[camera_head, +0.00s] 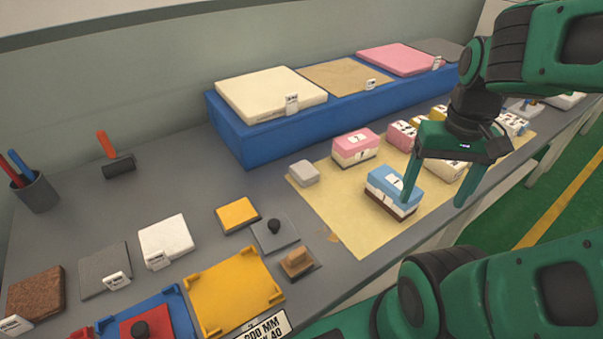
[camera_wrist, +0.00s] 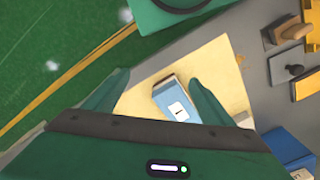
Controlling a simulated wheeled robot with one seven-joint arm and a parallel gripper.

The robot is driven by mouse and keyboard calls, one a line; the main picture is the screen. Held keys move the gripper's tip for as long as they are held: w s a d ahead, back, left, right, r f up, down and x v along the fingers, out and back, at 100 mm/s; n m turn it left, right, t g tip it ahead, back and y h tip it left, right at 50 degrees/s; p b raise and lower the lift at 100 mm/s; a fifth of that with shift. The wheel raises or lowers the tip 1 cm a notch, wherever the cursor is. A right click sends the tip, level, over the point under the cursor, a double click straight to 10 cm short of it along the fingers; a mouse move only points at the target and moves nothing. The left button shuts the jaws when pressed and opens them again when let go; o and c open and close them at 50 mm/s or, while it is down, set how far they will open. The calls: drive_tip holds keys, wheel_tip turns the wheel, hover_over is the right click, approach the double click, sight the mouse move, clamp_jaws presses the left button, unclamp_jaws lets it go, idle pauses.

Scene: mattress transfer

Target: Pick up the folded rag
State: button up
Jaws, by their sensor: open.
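A small pale grey soft-looking block (camera_head: 303,173) sits at the left end of the tan mat; it may be the folded rag, but I cannot be sure. Its likely edge shows beside my finger in the wrist view (camera_wrist: 243,119). My gripper (camera_head: 435,197) is open and empty, pointing down over the mat, well to the right of the grey block. A blue, white and brown layered block (camera_head: 390,188) lies partly behind one finger. In the wrist view this blue block (camera_wrist: 172,92) shows between the open fingers (camera_wrist: 156,80); I see no grip on it.
A pink layered block (camera_head: 355,147) and several other blocks stand on the tan mat (camera_head: 350,215). A blue platform (camera_head: 300,138) with flat slabs runs along the back. Yellow and grey tools, trays and a pen cup (camera_head: 35,192) occupy the left. Grey table is bare at centre left.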

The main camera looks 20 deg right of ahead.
drive_tip(key=w+n, duration=0.2)
drive_tip(key=w+a+r+n, duration=0.1)
drive_tip(key=w+n, duration=0.1)
drive_tip(key=w, duration=0.1)
drive_tip(key=w+n, duration=0.2)
drive_tip(key=shift+w+a+r+n, duration=0.3)
drive_tip(key=shift+w+r+n, duration=0.1)
drive_tip(key=w+a+n, duration=0.1)
drive_tip(key=w, duration=0.1)
drive_tip(key=w+a+n, duration=0.1)
drive_tip(key=n, duration=0.1)
drive_tip(key=w+a+n, duration=0.1)
drive_tip(key=w+n, duration=0.1)
drive_tip(key=shift+w+r+h, duration=0.3)
drive_tip(key=shift+w+r, duration=0.05)
drive_tip(key=w+a+n, duration=0.5)
drive_tip(key=w+n, duration=0.1)
drive_tip(key=n, duration=0.8)
approach(302, 170)
drive_tip(key=f, duration=0.9)
drive_tip(key=shift+d+f, duration=0.2)
drive_tip(key=shift+d, duration=0.15)
drive_tip(key=shift+c, duration=0.7)
drive_tip(key=c, duration=1.1)
